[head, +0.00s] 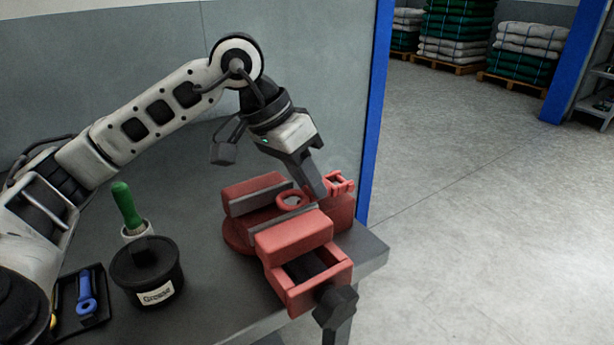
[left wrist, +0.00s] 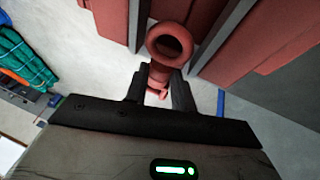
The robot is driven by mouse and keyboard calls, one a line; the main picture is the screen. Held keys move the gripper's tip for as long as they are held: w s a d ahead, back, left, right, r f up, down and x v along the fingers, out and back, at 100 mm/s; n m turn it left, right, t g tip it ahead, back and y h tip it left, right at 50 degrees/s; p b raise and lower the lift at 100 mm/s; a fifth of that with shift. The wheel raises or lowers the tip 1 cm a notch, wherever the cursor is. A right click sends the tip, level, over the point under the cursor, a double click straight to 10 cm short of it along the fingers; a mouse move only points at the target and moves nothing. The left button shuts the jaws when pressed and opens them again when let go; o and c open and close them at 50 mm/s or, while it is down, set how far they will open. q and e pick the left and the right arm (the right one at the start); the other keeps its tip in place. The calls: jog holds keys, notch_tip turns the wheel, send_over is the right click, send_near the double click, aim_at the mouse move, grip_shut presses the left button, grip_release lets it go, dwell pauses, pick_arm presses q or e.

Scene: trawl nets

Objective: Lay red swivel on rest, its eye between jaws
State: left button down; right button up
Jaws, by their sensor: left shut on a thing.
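The red swivel (head: 340,187) is in my left gripper (head: 320,190), which is shut on its middle. Its round eye (head: 280,201) lies over the gap between the two grey-faced jaws of the red vise (head: 293,235). In the left wrist view the swivel (left wrist: 158,73) sits between the fingers of my left gripper (left wrist: 160,88). Its eye shows between the jaw faces, apart from the right one and close to the left one. The rest is not clearly seen, and I cannot tell whether the swivel touches it. My right gripper is not in view.
A black grease tub (head: 148,275) stands left of the vise, with a green-handled tool (head: 127,207) behind it. A dark tray (head: 72,310) holds a blue tool. The bench (head: 225,305) ends just right of the vise. Pallets of stacked nets (head: 455,35) stand far behind.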

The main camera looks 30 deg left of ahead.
pick_arm(q)
jog(key=shift+s+f+b, duration=0.1)
jog(key=shift+f+b, duration=0.5)
jog(key=shift+b, duration=0.05)
jog(key=c, duration=1.2)
grip_release()
jog(key=shift+s+d, duration=0.15)
jog(key=shift+d, duration=0.05)
jog(key=shift+o, duration=0.2)
jog(key=shift+a+f, duration=0.1)
jog(key=shift+r+p, duration=0.3)
jog(key=shift+p, duration=0.05)
jog(key=p+v, duration=0.1)
jog(key=v, duration=1.1)
jog(key=shift+w+r+p, duration=0.25)
jog(key=shift+r+p, duration=0.1)
jog(key=shift+r, duration=0.1)
jog(key=shift+a, duration=0.1)
